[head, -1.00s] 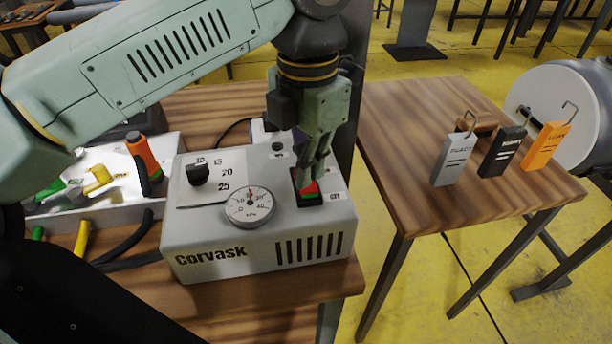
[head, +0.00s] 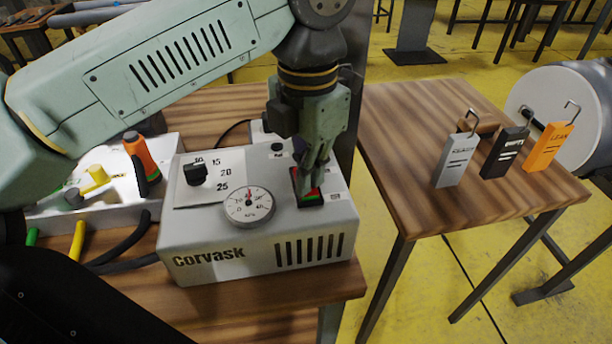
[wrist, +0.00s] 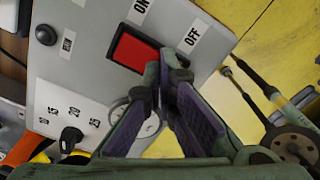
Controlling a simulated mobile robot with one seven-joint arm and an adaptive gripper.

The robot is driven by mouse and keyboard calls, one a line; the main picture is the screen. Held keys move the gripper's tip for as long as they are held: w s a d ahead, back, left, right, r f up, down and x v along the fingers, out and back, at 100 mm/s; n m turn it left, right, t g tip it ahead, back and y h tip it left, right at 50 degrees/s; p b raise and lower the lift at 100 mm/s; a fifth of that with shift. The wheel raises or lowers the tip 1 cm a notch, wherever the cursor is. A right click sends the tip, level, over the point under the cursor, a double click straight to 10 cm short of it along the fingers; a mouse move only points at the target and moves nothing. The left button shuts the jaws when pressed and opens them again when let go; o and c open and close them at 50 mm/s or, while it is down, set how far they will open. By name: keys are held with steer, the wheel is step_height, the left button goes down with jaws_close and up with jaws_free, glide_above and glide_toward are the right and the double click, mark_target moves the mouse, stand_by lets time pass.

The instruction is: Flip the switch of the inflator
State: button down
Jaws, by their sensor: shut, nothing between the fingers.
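The inflator (head: 205,262) is a light grey box marked Corvask on a wooden table. Its rocker switch (head: 309,198) sits on the right of the top face in a black frame, with red and green parts showing. In the wrist view the switch (wrist: 134,50) shows red, between the ON and OFF labels. My gripper (head: 313,182) is shut and empty, pointing down at the switch and partly hiding it. In the wrist view the gripper's tips (wrist: 168,62) are at the switch's OFF-side end. I cannot tell whether they touch it.
A dial gauge (head: 248,206) and a black knob (head: 196,174) are left of the switch. Grey, black and orange tags (head: 547,148) stand on the right table (head: 420,205).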

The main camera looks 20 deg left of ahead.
steer(key=shift+r+p, duration=2.45)
steer(key=shift+r, duration=0.95)
